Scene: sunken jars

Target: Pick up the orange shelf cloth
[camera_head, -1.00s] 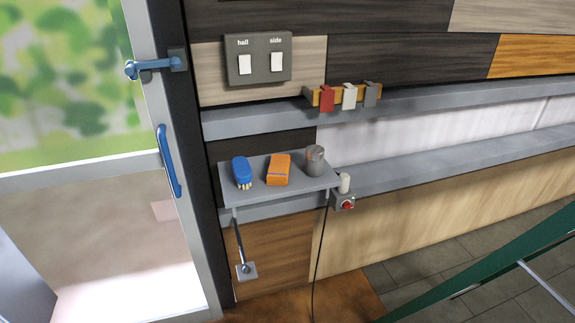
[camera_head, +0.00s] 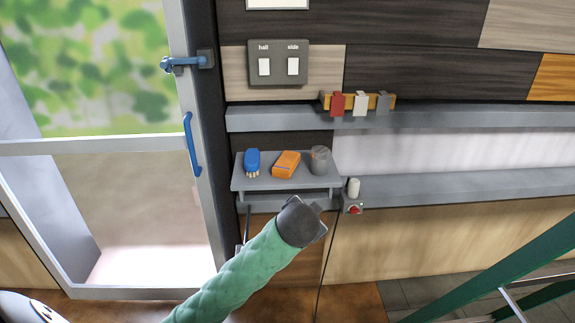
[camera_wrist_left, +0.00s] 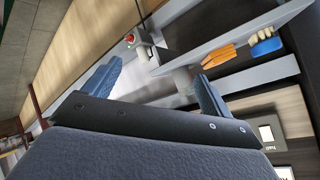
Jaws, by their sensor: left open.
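The orange shelf cloth (camera_head: 286,164) is a folded block lying on a small grey shelf (camera_head: 262,184), between a blue brush (camera_head: 252,162) and a dark grey canister (camera_head: 320,160). My left gripper (camera_head: 314,208) is in front of and below the shelf's right end, apart from the cloth; its fingers are hard to make out there. In the left wrist view the fingers of my left gripper (camera_wrist_left: 157,88) are spread with nothing held. There the cloth (camera_wrist_left: 220,57) lies beyond the right finger, beside the blue brush (camera_wrist_left: 265,46). My right gripper does not show.
A white cylinder (camera_head: 353,187) and a box with a red button (camera_head: 354,209) are right of the shelf. Long grey ledges (camera_head: 450,117) run along the wall, with red, white and grey clips above. A glass door with a blue handle (camera_head: 191,145) stands left.

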